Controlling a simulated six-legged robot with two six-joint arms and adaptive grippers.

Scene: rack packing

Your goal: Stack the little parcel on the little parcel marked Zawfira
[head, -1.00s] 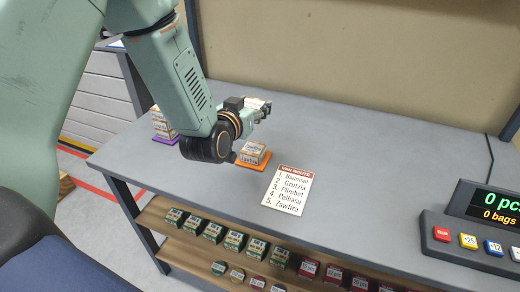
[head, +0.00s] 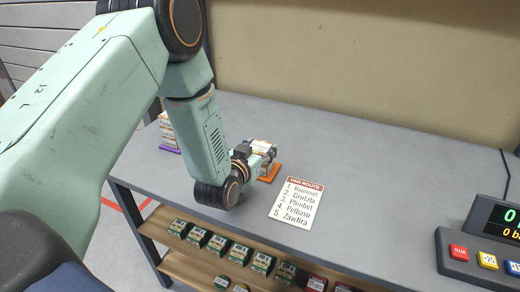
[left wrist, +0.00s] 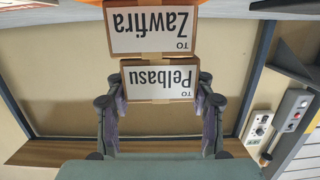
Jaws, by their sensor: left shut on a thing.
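My left gripper (head: 262,152) is shut on a little parcel marked Pelbasu, over the orange mat (head: 277,176) on the bench. In the left wrist view, which is upside down, the Pelbasu parcel (left wrist: 160,80) sits between the two fingers (left wrist: 160,112). The little parcel marked Zawfira (left wrist: 152,30) is directly beneath it, lined up with it. I cannot tell whether the two touch. In the head view the gripper hides much of both parcels. My right gripper is not in view.
A stack of parcels (head: 168,131) stands on a purple mat to the left. A van route card (head: 296,202) lies right of the orange mat. A keypad with a display (head: 480,245) is at the far right. Packed goods (head: 218,246) fill the shelf below. The bench behind is clear.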

